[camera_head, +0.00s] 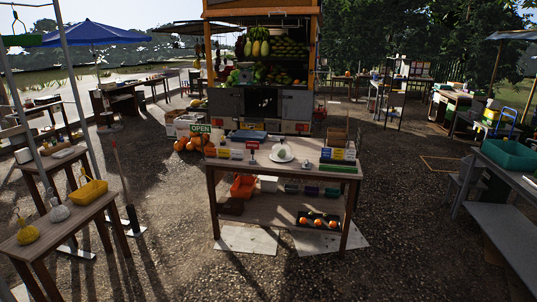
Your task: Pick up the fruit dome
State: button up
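A small pale rounded object on a white plate (282,158) stands on top of the wooden table (232,167) in the middle of the head view. It looks like the fruit dome, but it is too small to make out clearly. Nothing is seen touching it from above. My gripper does not show in this view.
A fruit truck (262,70) stands behind. Side tables (70,222) are at left, a grey table (500,185) at right. Gravel between is open.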

aim_at(281, 152)
jog(key=i, duration=1)
jog(key=i+u, duration=0.1)
jog(key=i, duration=0.85)
jog(key=i+l, duration=0.15)
jog(key=i, duration=0.85)
jog(key=i+l+u, duration=0.1)
jog(key=i, duration=0.85)
